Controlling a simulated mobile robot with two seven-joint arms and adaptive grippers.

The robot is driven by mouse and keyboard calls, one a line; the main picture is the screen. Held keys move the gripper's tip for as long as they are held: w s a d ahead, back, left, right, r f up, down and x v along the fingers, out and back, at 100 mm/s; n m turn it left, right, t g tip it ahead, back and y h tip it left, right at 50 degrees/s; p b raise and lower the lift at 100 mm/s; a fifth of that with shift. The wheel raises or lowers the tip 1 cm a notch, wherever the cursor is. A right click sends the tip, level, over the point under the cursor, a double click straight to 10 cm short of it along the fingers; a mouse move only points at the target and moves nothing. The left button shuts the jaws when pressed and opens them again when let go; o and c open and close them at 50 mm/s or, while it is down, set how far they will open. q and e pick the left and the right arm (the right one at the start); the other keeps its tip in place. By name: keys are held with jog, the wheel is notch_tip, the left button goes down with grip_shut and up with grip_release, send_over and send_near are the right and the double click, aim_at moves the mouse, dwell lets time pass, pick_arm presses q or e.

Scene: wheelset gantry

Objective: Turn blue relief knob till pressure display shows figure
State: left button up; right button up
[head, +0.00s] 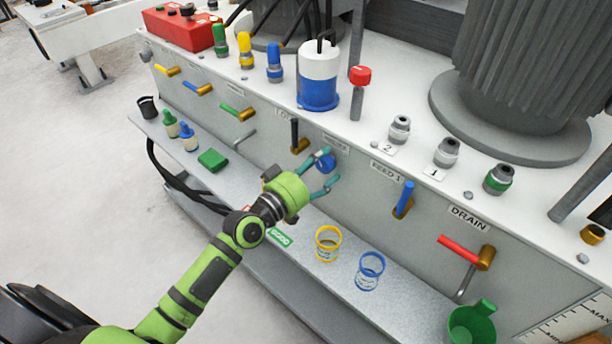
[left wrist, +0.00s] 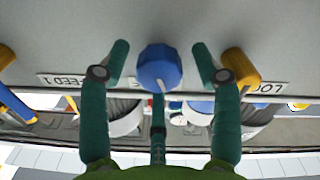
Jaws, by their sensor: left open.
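The blue relief knob (head: 325,163) sits on the front face of the grey cabinet, under a small label. It also shows in the left wrist view (left wrist: 159,66), with a pale pointer mark at its lower edge. My left gripper (head: 327,170) is open at the knob. In the left wrist view its two teal fingertips (left wrist: 160,60) stand on either side of the knob, with a visible gap on each side. I cannot make out a pressure display or any figure. My right gripper is not in view.
A black-handled brass valve (head: 298,140) is close left of the knob; a blue-handled valve (head: 404,200) is to its right. The shelf (head: 220,190) below bears a yellow ring cup (head: 328,243), a blue ring cup (head: 369,270) and a green block (head: 212,160).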

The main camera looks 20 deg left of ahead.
pick_arm(q)
jog(key=v, duration=1.1)
jog(key=shift+s, duration=0.15)
jog(key=shift+a, duration=0.1)
